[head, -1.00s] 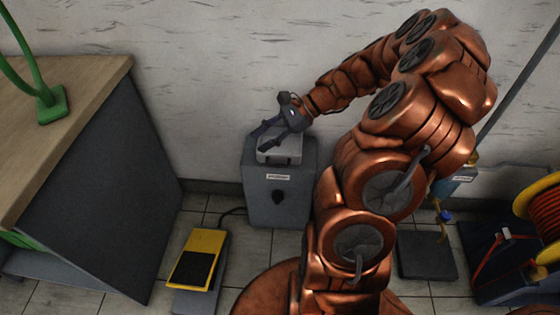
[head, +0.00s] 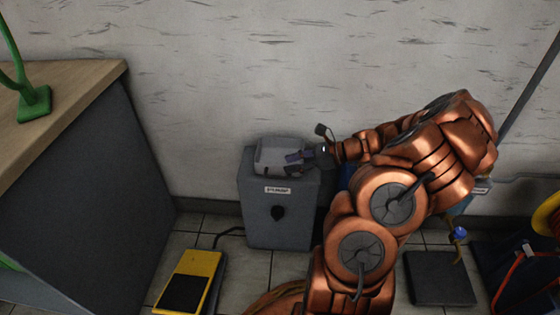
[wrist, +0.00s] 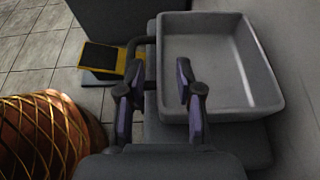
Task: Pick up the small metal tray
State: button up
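The small metal tray (head: 270,153) is grey, shallow and rectangular, lying on top of the grey pump box (head: 262,215). In the wrist view the empty tray (wrist: 212,65) fills the upper right. My gripper (head: 293,160) is at the tray's right end in the head view, low and nearly level with its rim. In the wrist view my gripper (wrist: 158,80) is open, with a gap between its fingers. The right finger overlaps the tray's edge and the left finger is outside it. I cannot tell whether either finger touches the wall.
A yellow foot pedal (head: 190,282) lies on the floor left of the pump box. A wood-topped bench (head: 65,95) with a green stand (head: 34,102) is at the left. The wall is close behind the box. A dark plate (head: 438,278) lies at the right.

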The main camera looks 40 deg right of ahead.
aim_at(281, 165)
jog(key=x, duration=0.1)
jog(key=b+x, duration=0.1)
jog(key=x, duration=0.1)
jog(key=b+x, duration=0.1)
jog(key=shift+w+a+r, duration=0.1)
jog(key=shift+w+a, duration=0.15)
jog(key=shift+a, duration=0.1)
grip_shut()
